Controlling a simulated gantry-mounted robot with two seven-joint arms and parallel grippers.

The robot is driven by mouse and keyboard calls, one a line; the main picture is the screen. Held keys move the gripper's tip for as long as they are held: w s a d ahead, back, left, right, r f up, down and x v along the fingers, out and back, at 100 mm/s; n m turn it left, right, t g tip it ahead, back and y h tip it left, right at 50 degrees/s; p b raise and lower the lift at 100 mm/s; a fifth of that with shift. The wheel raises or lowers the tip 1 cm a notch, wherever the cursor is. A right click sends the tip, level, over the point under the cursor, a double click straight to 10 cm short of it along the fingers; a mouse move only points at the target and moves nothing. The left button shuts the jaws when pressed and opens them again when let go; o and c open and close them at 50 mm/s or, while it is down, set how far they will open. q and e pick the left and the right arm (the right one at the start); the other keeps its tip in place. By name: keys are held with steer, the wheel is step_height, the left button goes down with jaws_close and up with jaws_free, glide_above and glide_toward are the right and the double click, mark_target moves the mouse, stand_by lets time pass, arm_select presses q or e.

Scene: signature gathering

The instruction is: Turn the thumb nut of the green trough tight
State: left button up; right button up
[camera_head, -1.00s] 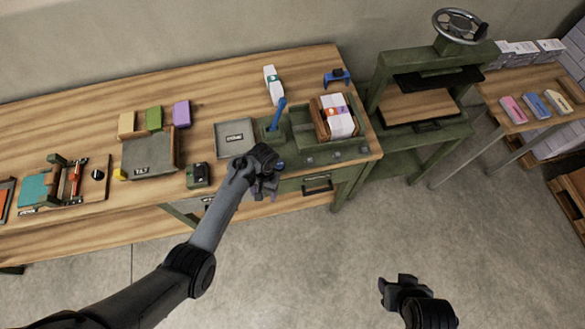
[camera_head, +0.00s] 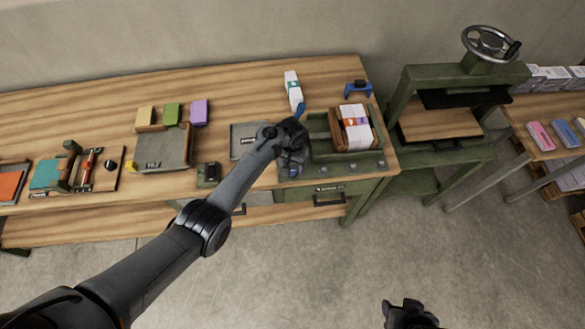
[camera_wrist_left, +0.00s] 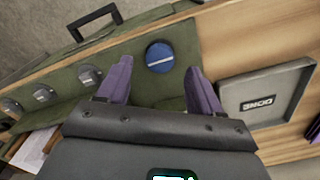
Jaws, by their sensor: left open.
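The green trough (camera_head: 321,137) stands at the right end of the long workbench. The blue round thumb nut (camera_wrist_left: 159,57), with a pale line across its face, sits on the trough's green front in the left wrist view. My left gripper (camera_wrist_left: 159,68) is open, with its two purple fingers on either side of the nut in that view; contact cannot be told. In the head view the left gripper (camera_head: 292,166) hangs over the trough's left front and hides part of it. My right gripper (camera_head: 408,308) is at the bottom edge, apart from the bench; its jaws are unclear.
A wooden holder with banded paper (camera_head: 356,131) sits in the trough. Several grey knobs (camera_wrist_left: 90,75) line its front. A grey tray (camera_wrist_left: 263,90) lies beside it. A green press (camera_head: 440,115) stands to the right. A white bottle-like item (camera_head: 292,86) is behind.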

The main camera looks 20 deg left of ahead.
mark_target(292, 172)
arm_select(q)
steer(key=shift+f+b, duration=0.3)
steer(key=shift+f, duration=1.05)
steer(key=c, duration=1.1)
steer(key=shift+o, duration=0.2)
